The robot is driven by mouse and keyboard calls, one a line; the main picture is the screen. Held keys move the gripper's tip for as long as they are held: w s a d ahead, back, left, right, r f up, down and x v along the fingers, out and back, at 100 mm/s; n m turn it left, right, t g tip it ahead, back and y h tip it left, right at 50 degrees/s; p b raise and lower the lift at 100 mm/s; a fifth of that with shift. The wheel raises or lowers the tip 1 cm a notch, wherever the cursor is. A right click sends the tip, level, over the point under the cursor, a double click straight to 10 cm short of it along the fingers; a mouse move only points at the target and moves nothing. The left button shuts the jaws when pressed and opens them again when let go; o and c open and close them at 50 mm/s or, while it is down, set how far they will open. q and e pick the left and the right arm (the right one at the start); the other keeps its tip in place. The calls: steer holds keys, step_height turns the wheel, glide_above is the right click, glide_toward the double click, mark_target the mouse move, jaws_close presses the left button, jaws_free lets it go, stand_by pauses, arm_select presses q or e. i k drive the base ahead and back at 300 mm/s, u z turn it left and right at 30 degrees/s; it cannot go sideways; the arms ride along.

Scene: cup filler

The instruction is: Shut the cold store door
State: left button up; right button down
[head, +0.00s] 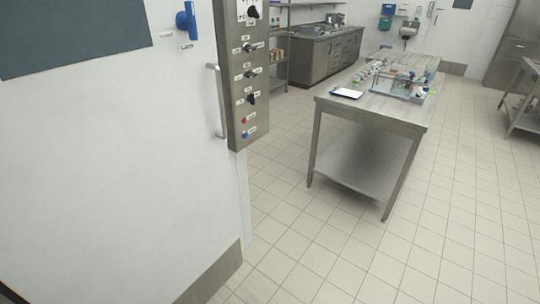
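A large white panel (110,160) fills the left of the head view, close to me. I cannot tell for sure whether it is the cold store door or a wall beside it. A vertical metal bar handle (217,102) stands near its right edge. No gap or frame shows clearly enough to tell whether a door is open or shut. Neither of my grippers is in view.
A steel control box (245,80) with knobs and buttons juts out beside the handle. A dark board or window (70,35) and a blue fitting (187,20) are on the panel. A steel table (375,110) stands beyond; tiled floor (310,245) between is clear.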

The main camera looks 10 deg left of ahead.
mark_target(116, 187)
steer(key=z, duration=0.05)
steer(key=i, duration=0.8)
steer(key=u, duration=0.8)
steer(key=i, duration=0.7)
steer(key=u, duration=0.7)
